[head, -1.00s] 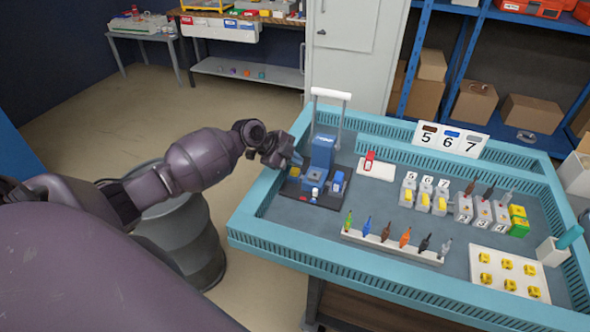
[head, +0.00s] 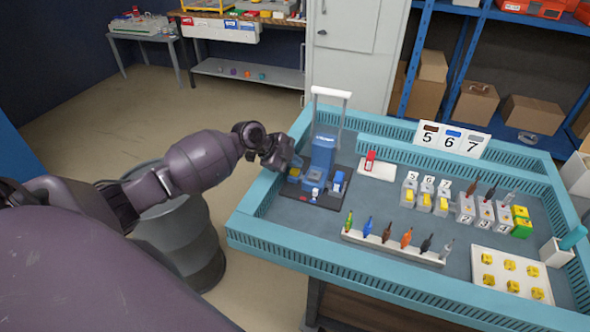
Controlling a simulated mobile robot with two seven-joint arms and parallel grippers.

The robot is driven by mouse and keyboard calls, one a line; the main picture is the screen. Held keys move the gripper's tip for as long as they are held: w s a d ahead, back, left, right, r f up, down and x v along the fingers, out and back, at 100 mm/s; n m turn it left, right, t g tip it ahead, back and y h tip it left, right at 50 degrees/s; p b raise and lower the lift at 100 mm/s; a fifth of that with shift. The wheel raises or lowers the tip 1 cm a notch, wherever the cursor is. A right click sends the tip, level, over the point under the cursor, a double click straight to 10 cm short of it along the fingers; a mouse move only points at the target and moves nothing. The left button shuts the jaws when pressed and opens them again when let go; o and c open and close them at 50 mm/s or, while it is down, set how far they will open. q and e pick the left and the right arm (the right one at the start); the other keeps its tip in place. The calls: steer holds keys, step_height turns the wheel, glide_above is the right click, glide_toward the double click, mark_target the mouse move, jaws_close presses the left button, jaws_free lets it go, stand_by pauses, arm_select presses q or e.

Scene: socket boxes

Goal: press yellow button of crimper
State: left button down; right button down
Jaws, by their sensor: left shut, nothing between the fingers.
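The blue crimper (head: 322,157) stands on a dark base plate (head: 312,200) at the left end of the teal-rimmed workbench (head: 262,195). A small yellow button (head: 294,179) shows at the left of the crimper's base. My left gripper (head: 294,163) is shut and empty, just above and close to the yellow button. I cannot tell whether the fingertips touch it. My right gripper is not in view.
A white rack with several coloured connectors (head: 392,250) stands at the front. Socket boxes (head: 426,198), a white tray with yellow parts (head: 510,272) and a sign reading 5 6 7 (head: 453,140) lie to the right. A white handle frame (head: 331,92) rises behind the crimper.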

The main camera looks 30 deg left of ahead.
arm_select(q)
steer(key=shift+f, duration=0.1)
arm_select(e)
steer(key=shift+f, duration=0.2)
